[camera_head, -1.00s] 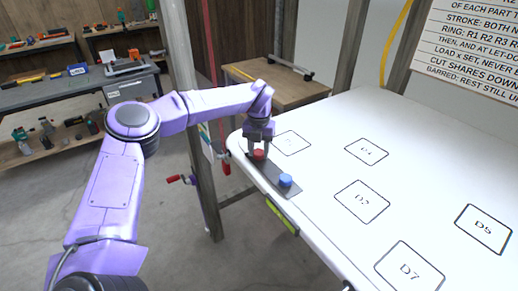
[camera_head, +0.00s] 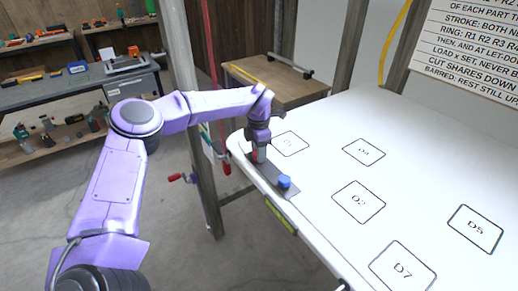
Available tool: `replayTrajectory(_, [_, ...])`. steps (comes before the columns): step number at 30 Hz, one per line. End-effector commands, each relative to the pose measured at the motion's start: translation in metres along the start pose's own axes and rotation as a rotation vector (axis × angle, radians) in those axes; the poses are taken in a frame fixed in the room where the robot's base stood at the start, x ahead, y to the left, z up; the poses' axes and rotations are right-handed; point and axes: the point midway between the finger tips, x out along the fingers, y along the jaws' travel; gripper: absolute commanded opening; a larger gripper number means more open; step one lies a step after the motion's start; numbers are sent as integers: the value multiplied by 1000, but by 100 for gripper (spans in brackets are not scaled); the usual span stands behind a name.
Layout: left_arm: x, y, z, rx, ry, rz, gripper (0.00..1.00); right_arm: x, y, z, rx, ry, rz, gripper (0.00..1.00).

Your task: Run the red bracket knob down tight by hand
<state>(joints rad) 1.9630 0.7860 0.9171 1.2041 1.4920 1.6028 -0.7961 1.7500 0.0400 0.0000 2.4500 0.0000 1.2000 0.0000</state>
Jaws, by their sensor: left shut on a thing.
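The red knob (camera_head: 256,155) sits on a dark grey bracket plate (camera_head: 269,179) at the left edge of the white panel. My left gripper (camera_head: 258,154) points down over the knob and is shut on it. The fingers hide much of the knob. A blue knob (camera_head: 284,182) stands free on the near end of the same plate. My right gripper is not in view.
The white panel (camera_head: 320,130) carries outlined squares such as D7 (camera_head: 403,269) and is otherwise clear. A red-handled clamp (camera_head: 183,178) sits by the post (camera_head: 203,170) at left. A small wooden table (camera_head: 277,83) stands behind.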

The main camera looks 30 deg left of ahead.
Motion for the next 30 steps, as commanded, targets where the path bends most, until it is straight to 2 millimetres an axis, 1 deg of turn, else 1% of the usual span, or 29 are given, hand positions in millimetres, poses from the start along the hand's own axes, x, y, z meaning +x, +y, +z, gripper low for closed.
replayTrajectory(1, [-2,1,0,40,0,1,12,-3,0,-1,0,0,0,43])
replayTrajectory(18, [-3,2,0,568,-1,4,12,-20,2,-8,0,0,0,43])
replayTrajectory(24, [-3,2,0,716,-2,6,12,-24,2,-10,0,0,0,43])
replayTrajectory(30, [-3,2,0,818,-2,7,12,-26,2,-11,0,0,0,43])
